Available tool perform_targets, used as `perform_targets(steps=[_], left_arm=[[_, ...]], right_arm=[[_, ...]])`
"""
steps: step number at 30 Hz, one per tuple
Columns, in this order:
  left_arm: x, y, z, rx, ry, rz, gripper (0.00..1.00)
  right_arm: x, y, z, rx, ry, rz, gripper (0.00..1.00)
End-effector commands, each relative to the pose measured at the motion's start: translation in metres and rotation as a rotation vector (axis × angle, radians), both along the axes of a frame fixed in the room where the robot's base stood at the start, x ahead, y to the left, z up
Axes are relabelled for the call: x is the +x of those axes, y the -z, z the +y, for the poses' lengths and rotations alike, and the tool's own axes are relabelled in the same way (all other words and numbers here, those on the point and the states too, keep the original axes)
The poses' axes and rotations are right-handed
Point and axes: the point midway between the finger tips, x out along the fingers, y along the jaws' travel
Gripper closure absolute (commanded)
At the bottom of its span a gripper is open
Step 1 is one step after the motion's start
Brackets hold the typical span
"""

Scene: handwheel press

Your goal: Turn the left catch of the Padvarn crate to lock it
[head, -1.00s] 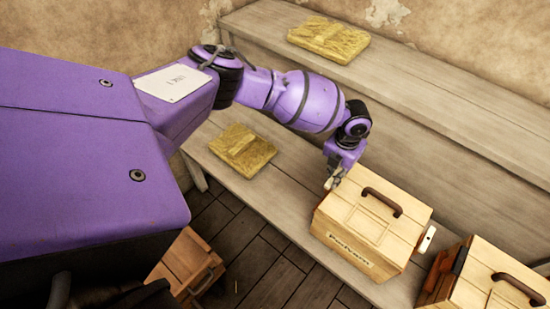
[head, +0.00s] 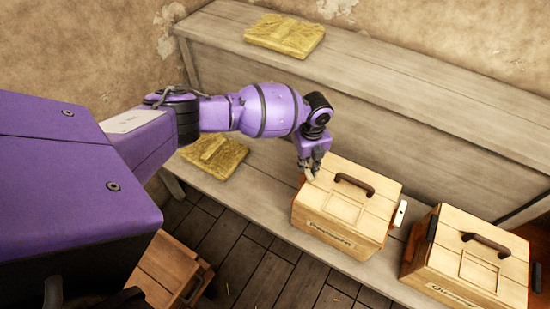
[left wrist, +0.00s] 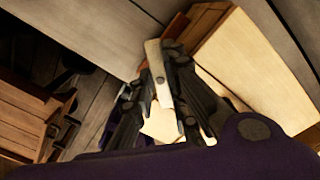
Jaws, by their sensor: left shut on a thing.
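The Padvarn crate (head: 335,240), pale wood with a dark brown handle on its lid, stands on the lower bench, with a dark label on its front. Its right catch (head: 399,213) is a white bar on the right end. My left gripper (head: 308,174) is at the crate's left end, mostly covering the left catch in the head view. In the left wrist view the left catch (left wrist: 159,72), a pale flat bar, is between the fingers of my left gripper (left wrist: 165,95), which is shut on it. The crate fills the upper right there (left wrist: 245,60). My right gripper is not in view.
A second wooden crate (head: 440,270) stands close to the right. A yellow straw-like pad (head: 213,157) lies on the bench (head: 240,188) to the left, another (head: 285,36) on the upper shelf (head: 400,95). A brown wooden crate (head: 165,272) is on the floor.

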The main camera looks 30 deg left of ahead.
Motion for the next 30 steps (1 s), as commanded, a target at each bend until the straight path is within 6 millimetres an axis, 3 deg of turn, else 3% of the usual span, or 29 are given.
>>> perform_targets(steps=[15,30], left_arm=[[0.003,-0.007,0.003,0.003,-0.472,-0.009,1.0],[0.002,-0.006,0.004,0.003,-0.712,-0.01,1.0]], right_arm=[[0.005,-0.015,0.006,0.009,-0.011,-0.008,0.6],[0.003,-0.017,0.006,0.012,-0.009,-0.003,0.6]])
